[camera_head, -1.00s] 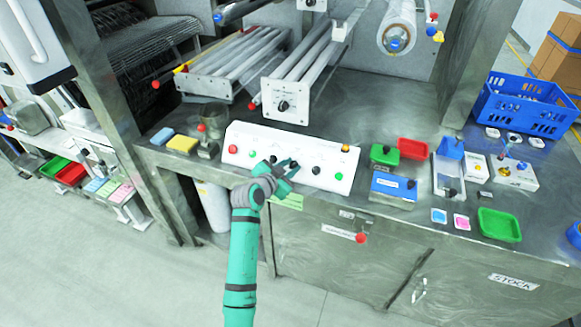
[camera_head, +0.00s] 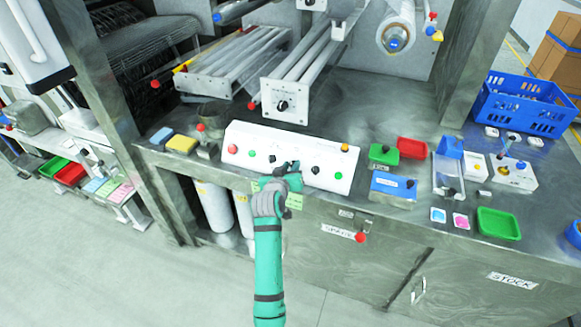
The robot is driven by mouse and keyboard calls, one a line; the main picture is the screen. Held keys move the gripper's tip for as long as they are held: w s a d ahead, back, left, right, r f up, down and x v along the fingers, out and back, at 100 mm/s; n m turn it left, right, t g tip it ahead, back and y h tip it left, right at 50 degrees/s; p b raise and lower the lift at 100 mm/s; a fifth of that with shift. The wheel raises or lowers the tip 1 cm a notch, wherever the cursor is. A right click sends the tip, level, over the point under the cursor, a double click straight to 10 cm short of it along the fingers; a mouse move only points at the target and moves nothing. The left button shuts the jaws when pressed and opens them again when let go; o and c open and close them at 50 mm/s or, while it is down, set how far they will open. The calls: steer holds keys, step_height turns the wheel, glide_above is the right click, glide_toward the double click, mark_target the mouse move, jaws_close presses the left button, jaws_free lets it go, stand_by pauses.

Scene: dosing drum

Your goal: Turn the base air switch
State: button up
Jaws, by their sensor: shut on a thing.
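A white sloped control panel (camera_head: 330,158) stands on the metal bench with a row of small coloured buttons and dark knobs. My gripper (camera_head: 293,167) is at the middle of this row, its jaws shut on a small dark switch knob, which they mostly hide. Another dark knob (camera_head: 271,158) stands free just to the left. The panel's labels are too small to read, so I cannot tell which switch is named base air.
A red button (camera_head: 232,148) is at the panel's left end and an orange one (camera_head: 345,148) at its upper right. A blue box (camera_head: 393,187) and a green tray (camera_head: 499,223) lie to the right. A roller unit (camera_head: 285,101) stands behind the panel.

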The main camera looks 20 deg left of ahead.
steer(key=shift+n+y, duration=0.4)
steer(key=shift+n, duration=0.8)
steer(key=shift+g, duration=0.3)
steer(key=o, duration=0.7)
steer(key=v, duration=1)
steer(key=shift+s, duration=0.45)
